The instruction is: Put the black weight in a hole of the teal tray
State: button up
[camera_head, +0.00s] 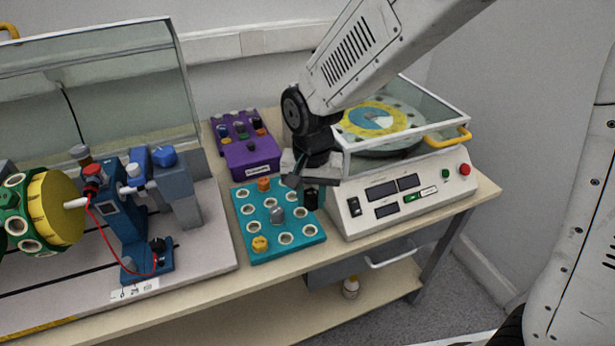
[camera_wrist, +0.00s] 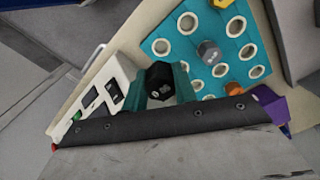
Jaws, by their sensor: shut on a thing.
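The black weight (camera_wrist: 160,80) is between the two fingers of my gripper (camera_wrist: 162,92), which is shut on it. In the head view the weight (camera_head: 311,199) shows as a dark piece under my gripper (camera_head: 305,182), by the back right part of the teal tray (camera_head: 270,257). I cannot tell its exact height above the tray. The tray, also in the wrist view (camera_wrist: 172,32), has several pale-rimmed round holes, many empty. An orange weight (camera_head: 264,184), a grey weight (camera_head: 277,214) and a yellow weight (camera_head: 260,243) stand in others. My gripper hides the tray's back right corner.
A white balancing machine (camera_head: 415,195) with a clear lid stands close to the tray's right. A purple tray (camera_head: 250,158) with coloured pieces lies behind. A blue-and-grey rig (camera_head: 130,230) with a red cable is at the left. The table's front edge (camera_head: 290,266) is clear.

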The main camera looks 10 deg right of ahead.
aim_at(310, 210)
jog(key=shift+w+f, duration=0.1)
jog(key=shift+f, duration=0.2)
jog(key=shift+a+f, duration=0.15)
jog(key=shift+f, duration=2.45)
jog(key=shift+s+f, duration=0.25)
jog(key=shift+f, duration=0.95)
jog(key=o, duration=1)
jog(key=shift+o, duration=0.2)
jog(key=shift+r, duration=0.15)
